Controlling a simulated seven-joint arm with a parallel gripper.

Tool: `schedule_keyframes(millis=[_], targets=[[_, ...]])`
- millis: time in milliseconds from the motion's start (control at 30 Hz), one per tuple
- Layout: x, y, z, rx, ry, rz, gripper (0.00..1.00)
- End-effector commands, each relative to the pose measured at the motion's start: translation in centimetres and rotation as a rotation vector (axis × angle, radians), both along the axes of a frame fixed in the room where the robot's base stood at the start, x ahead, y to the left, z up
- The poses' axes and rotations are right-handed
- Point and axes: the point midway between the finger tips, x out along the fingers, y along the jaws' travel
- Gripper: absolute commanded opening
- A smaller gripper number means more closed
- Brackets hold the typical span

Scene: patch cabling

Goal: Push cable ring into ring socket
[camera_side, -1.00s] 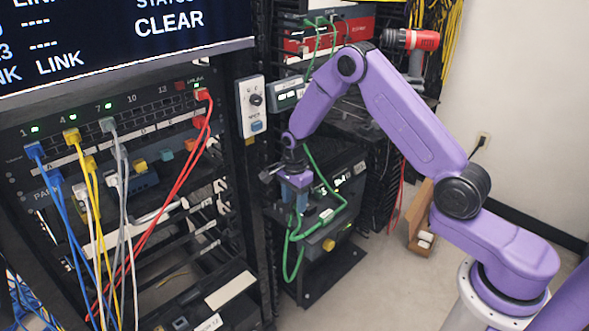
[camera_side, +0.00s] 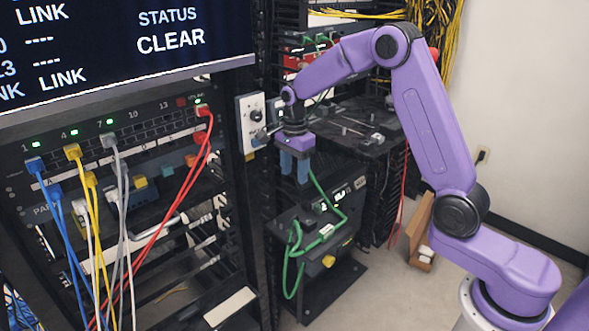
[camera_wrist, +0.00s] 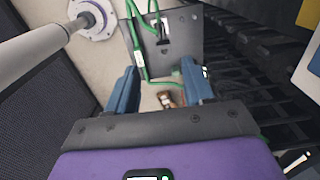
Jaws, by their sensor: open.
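A green cable (camera_side: 322,193) loops over and down the front of a dark box (camera_side: 325,268) on the lower shelf, with a pale piece on it. The green cable also shows in the wrist view (camera_wrist: 138,55), running to a port on a grey panel (camera_wrist: 182,35). My gripper (camera_side: 296,172) is above the box, its blue fingers pointing down. In the wrist view my gripper (camera_wrist: 160,88) is open and its fingers are apart, with green cable visible beyond the gap. I cannot make out which part is the ring or the ring socket.
A rack (camera_side: 120,120) at left carries blue, yellow, grey and red cables (camera_side: 195,165). A screen (camera_side: 110,45) overhangs it. A white control panel (camera_side: 252,120) stands close left of my gripper. A dark shelf (camera_side: 365,125) lies behind it.

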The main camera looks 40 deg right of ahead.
Motion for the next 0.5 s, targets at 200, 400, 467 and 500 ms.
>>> schedule_keyframes(millis=[200,400,467,500], targets=[[0.0,0.0,0.0,0.000,0.000,0.000,0.52],[0.1,0.0,-1.9,0.000,0.006,0.025,0.00],[0.1,0.1,-3.4,0.000,0.008,0.047,0.00],[0.1,0.1,-4.4,0.000,0.009,0.064,0.00]])
